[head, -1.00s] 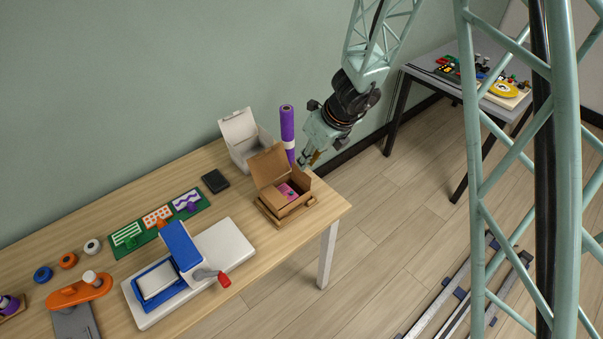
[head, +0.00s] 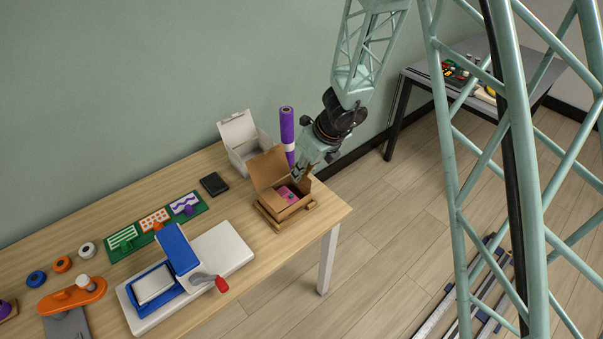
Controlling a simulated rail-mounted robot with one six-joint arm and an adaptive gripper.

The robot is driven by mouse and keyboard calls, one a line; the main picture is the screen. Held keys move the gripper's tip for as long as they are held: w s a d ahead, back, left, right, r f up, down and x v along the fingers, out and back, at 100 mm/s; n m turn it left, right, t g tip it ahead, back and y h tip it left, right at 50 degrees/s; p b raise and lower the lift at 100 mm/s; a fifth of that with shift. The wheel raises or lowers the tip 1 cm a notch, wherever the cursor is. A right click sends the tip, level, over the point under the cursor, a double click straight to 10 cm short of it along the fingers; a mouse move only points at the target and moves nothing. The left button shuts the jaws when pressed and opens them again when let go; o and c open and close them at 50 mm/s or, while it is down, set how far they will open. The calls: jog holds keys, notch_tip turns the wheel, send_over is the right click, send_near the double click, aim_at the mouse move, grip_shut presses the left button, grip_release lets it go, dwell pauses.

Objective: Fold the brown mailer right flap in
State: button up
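The brown mailer (head: 279,207) is an open cardboard box near the right end of the table. Its large lid (head: 268,166) stands up at the back. A pink item (head: 289,194) lies inside it. My gripper (head: 301,177) is low at the box's right back side, close to the right flap. The flap is small here and partly covered by the gripper. I cannot tell whether the fingers touch it, or whether they are open or shut.
An open white box (head: 237,141) and a purple roll (head: 287,124) stand behind the mailer. A blue and white press (head: 181,252) with a red-tipped handle is at the left front. The table's right edge (head: 341,215) is close.

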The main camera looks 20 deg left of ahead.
grip_shut()
jog(key=t+b, duration=0.1)
jog(key=b, duration=0.3)
jog(key=s+t+h+b, duration=0.1)
jog(key=b, duration=0.3)
jog(key=shift+a+f+n, duration=0.25)
jog(key=shift+a+n, duration=0.05)
jog(key=shift+a, duration=0.05)
jog(key=shift+s+f+t+h+b, duration=0.1)
jog(key=shift+s+t+h+b, duration=0.4)
jog(key=shift+b, duration=0.6)
jog(key=shift+t+h, duration=0.3)
jog(key=shift+t, duration=0.2)
jog(key=shift+s+a+f+n+t+h+b, duration=0.2)
jog(key=shift+a+n+t+h+b, duration=0.1)
jog(key=shift+t, duration=0.25)
jog(key=shift+s+a+f+n+t+h+b, duration=0.1)
jog(key=shift+s+a+n+t+h+b, duration=0.15)
jog(key=shift+t, duration=0.3)
jog(key=shift+s+a+f+n+t+h, duration=0.1)
jog(key=shift+f+n+t+h, duration=0.15)
jog(key=shift+t, duration=0.4)
jog(key=shift+s+a+f+n+t+h, duration=0.15)
jog(key=shift+t+h, duration=0.25)
jog(key=shift+t, duration=0.3)
jog(key=shift+s+a+f+n+t+h, duration=0.15)
jog(key=shift+t+h, duration=0.15)
jog(key=shift+t, duration=0.35)
